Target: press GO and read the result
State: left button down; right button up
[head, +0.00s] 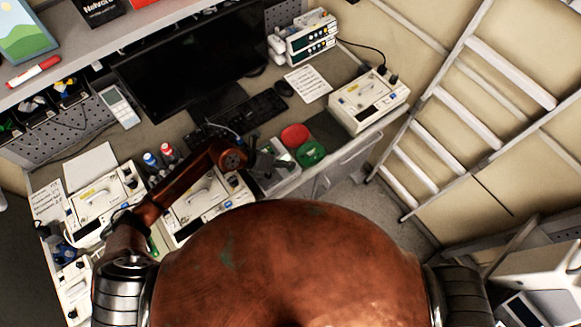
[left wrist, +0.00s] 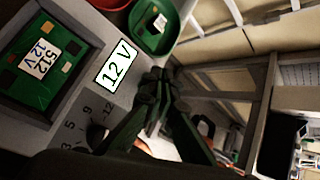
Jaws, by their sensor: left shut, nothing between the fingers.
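The grey tester (head: 268,182) stands at the desk's front edge, partly covered by my left gripper (head: 270,161). In the left wrist view a dark-framed bay (left wrist: 22,110) holds a green pack (left wrist: 22,85) labelled "512 12V". Beside it are a "12 V" label (left wrist: 115,67) and a dial (left wrist: 97,136) with numbers around it. My left gripper (left wrist: 161,82) is shut and empty, over the tester's edge by the "12 V" label. I cannot make out a GO button or a result light. My right gripper is not in view.
A red dish (head: 295,135) and a green dish (head: 311,154) stand right of the tester; the green one (left wrist: 143,44) holds a small labelled pack. Pumps (head: 367,100) stand right and left (head: 198,205). The keyboard (head: 254,112) lies behind. A ladder (head: 465,108) leans at right.

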pick_arm(q)
jog(key=shift+f, duration=0.35)
jog(key=shift+r, duration=0.15)
dwell(0.4)
jog(key=shift+r+p, duration=0.6)
jog(key=shift+r, duration=0.1)
notch_tip(320, 180, up, 5)
jog(key=p, duration=0.4)
jog(key=shift+r, duration=0.1)
dwell(0.6)
